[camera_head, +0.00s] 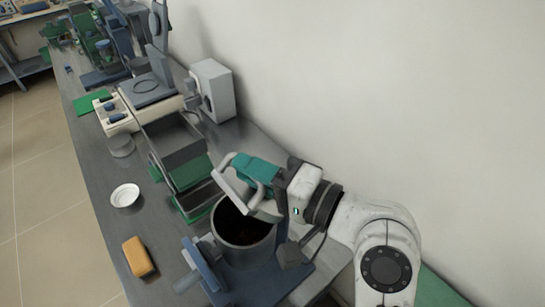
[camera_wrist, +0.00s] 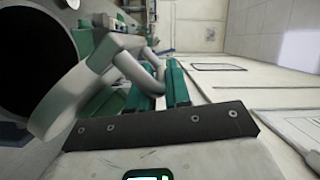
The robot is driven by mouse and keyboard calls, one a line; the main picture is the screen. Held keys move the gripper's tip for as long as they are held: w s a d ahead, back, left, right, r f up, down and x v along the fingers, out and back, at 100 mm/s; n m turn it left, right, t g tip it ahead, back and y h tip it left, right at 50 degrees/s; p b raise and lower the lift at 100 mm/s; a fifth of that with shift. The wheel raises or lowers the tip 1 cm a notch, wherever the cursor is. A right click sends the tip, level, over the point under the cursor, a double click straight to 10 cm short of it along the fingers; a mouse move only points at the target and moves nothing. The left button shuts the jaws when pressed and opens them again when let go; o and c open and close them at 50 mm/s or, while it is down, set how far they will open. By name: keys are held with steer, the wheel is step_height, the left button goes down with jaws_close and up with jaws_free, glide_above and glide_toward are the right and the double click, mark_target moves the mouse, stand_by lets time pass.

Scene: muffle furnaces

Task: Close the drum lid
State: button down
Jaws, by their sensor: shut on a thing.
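The drum (camera_head: 241,252) is a grey metal cylinder on a blue base, with its top open and its inside dark. A pale grey part with a looped handle, apparently the drum lid (camera_head: 230,188), stands tilted over the drum's back edge. It also shows in the wrist view (camera_wrist: 62,105), beside the dark drum opening. My gripper (camera_head: 252,176) has teal fingers and is shut on the lid's handle. In the wrist view, the fingers (camera_wrist: 156,97) are on either side of the grey handle bar. Where the lid joins the drum is hidden.
A grey machine with a green base (camera_head: 182,165) stands just behind the drum. A yellow block (camera_head: 138,257) and a white dish (camera_head: 125,195) lie to its left on the metal bench (camera_head: 105,215). The wall is close on the right.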

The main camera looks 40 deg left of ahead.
steer(key=shift+s+a+f+n+t+h+b, duration=0.3)
steer(key=shift+s+f+n+b, duration=0.3)
steer(key=shift+s+f+n, duration=0.6)
steer(key=shift+s+a+f+n+t+h+b, duration=0.15)
steer(key=shift+s+f+n+t+h+b, duration=0.3)
steer(key=shift+s+f+n, duration=0.75)
steer(key=shift+s+a+f+n+t+h+b, duration=0.2)
steer(key=shift+s+f+n+b, duration=0.55)
steer(key=shift+s+f, duration=0.75)
steer(key=shift+s, duration=0.1)
steer(key=c, duration=1.1)
jaws_free()
steer(key=shift+a, duration=0.1)
steer(key=shift+c, duration=0.2)
steer(key=s+b+v, duration=0.1)
steer(key=v, duration=0.9)
steer(key=shift+w+d, duration=0.45)
steer(key=shift+w, duration=0.05)
